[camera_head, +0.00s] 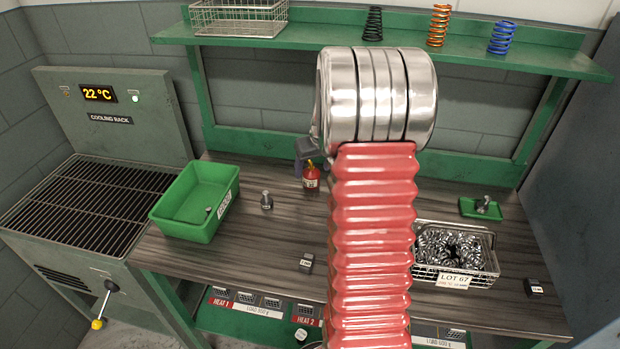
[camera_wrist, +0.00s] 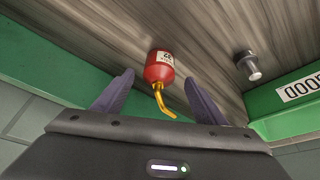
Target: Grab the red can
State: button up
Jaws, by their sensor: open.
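The red can (camera_head: 311,178) stands on the dark wooden bench, left of my red ribbed arm in the head view. It has a pale label and a brass-coloured spout. In the wrist view the red can (camera_wrist: 160,66) shows with its bent spout (camera_wrist: 163,101) pointing toward my gripper. My gripper (camera_wrist: 158,82) is open, with one dark finger on each side of the can and spout. I see no finger touching the can. In the head view the gripper is mostly hidden behind my arm; a dark part of it shows close beside the can.
A green bin (camera_head: 172,225) stands left of the can, with a small metal part (camera_head: 266,200) between. A wire basket of springs (camera_head: 478,272) and a small green tray (camera_head: 470,209) are at the right. A green shelf (camera_head: 300,37) runs above the bench.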

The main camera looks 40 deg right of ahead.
aim_at(313, 170)
jog(key=shift+f, duration=0.1)
jog(key=shift+x, duration=2.55)
jog(key=shift+d, duration=0.15)
jog(key=c, duration=1.3)
jog(key=shift+o, duration=0.2)
notch_tip(313, 170, up, 10)
jog(key=shift+r, duration=0.1)
